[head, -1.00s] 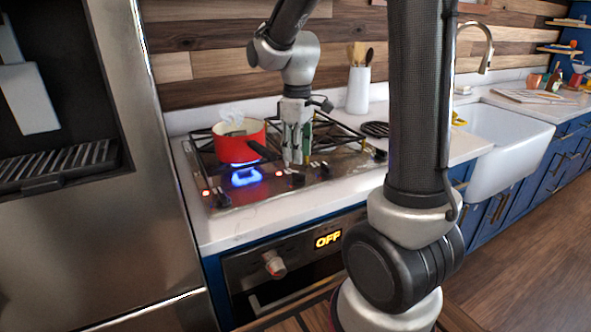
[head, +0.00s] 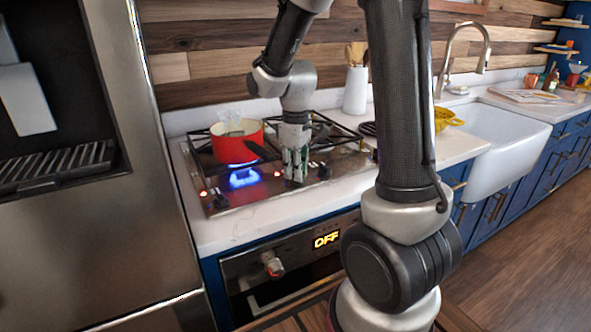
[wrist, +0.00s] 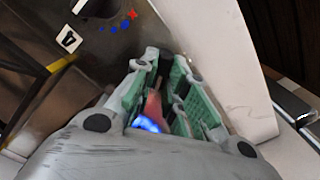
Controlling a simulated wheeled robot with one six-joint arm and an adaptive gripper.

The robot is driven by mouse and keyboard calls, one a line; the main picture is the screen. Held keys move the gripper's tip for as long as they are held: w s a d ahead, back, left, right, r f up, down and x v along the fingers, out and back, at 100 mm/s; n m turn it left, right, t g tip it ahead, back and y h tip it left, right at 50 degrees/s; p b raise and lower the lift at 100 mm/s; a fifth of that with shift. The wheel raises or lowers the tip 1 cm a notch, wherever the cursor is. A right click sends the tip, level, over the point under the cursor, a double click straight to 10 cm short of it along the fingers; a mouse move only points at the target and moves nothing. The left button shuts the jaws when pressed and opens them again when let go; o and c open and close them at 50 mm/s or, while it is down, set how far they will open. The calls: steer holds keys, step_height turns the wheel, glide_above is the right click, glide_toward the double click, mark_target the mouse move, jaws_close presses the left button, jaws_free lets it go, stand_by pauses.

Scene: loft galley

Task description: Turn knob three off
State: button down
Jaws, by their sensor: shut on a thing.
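The cooktop (head: 255,195) has a row of dark knobs along its front edge. My gripper (head: 293,178) points down at this row, right of the red pot, and hides the knob under it. In the wrist view my gripper (wrist: 165,82) is closed around a small dark knob (wrist: 152,54), mostly hidden by the green-padded fingers. I take it for knob three; its own number is not visible. A label "4" (wrist: 68,38) and blue and red marks (wrist: 120,24) are on the panel beside it. Another knob (head: 322,171) shows just right of my gripper.
Red lights (head: 203,192) glow on the panel. The oven display (head: 326,239) reads OFF. A utensil crock (head: 356,90) stands behind.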

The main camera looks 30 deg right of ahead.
steer(key=shift+m, duration=0.4)
steer(key=shift+d+m, duration=0.15)
steer(key=shift+m, duration=2.95)
steer(key=c, duration=1.4)
jaws_free()
steer(key=shift+c, duration=0.2)
step_height(320, 180, up, 12)
